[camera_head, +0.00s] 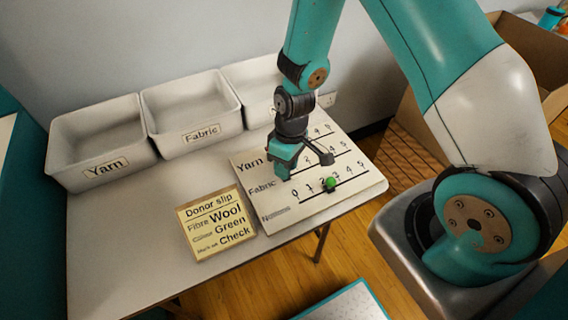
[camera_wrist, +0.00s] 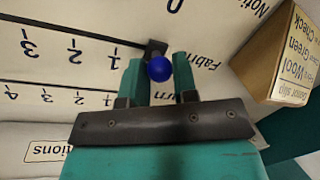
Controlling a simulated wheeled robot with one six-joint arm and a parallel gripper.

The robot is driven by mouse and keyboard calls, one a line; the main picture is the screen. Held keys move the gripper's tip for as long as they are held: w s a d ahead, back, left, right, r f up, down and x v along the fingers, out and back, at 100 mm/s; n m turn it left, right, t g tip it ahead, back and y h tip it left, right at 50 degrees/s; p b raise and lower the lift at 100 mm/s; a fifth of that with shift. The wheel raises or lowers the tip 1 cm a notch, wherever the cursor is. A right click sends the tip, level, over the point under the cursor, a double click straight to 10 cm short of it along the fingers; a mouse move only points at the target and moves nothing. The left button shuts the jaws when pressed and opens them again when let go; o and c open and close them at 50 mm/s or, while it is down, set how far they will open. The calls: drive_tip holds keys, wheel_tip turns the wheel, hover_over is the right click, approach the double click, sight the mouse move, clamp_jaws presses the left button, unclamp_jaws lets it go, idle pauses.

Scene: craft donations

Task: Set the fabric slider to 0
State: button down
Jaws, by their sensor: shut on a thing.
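The white slider board (camera_head: 276,210) lies on the table with rows for Yarn, Fabric and a third, Notions. In the wrist view, where the board appears upside down, the blue knob (camera_wrist: 159,68) of the Fabric slider sits at the 0 end of its line, about one interval beyond the 1 mark. The Fabric row's 0 numeral is hidden. My gripper (camera_wrist: 159,74) is shut on this knob, one finger on either side. In the head view my gripper (camera_head: 285,172) points down at the board's left part and hides the blue knob.
A green knob (camera_head: 331,182) sits near 2 on the Notions row. A donor slip block (camera_head: 216,222) stands left of the board. White bins labelled Yarn (camera_head: 100,150) and Fabric (camera_head: 195,115), plus a third, line the table's back. The front left tabletop is clear.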

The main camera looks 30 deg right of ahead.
drive_tip(key=shift+w+a, duration=0.1)
drive_tip(key=shift+a, duration=0.15)
drive_tip(key=c, duration=0.9)
unclamp_jaws()
drive_tip(key=shift+a, duration=0.1)
drive_tip(key=shift+r, duration=0.15)
drive_tip(key=d+r, duration=0.1)
drive_tip(key=r, duration=0.4)
drive_tip(key=w+d+r, duration=0.1)
drive_tip(key=r, duration=0.5)
drive_tip(key=d+r, duration=0.1)
drive_tip(key=r, duration=0.5)
drive_tip(key=shift+w, duration=0.35)
drive_tip(key=s+a+r, duration=0.3)
drive_tip(key=s+r, duration=0.1)
drive_tip(key=s, duration=0.2)
drive_tip(key=s+a+r+y, duration=0.1)
drive_tip(key=s+a+r, duration=0.2)
drive_tip(key=s, duration=0.3)
drive_tip(key=s+a+r+t+y, duration=0.1)
drive_tip(key=s+a+r, duration=0.2)
drive_tip(key=s+r, duration=0.2)
drive_tip(key=shift+s+r+n, duration=0.3)
drive_tip(key=shift+s+r, duration=0.1)
drive_tip(key=shift+s, duration=0.05)
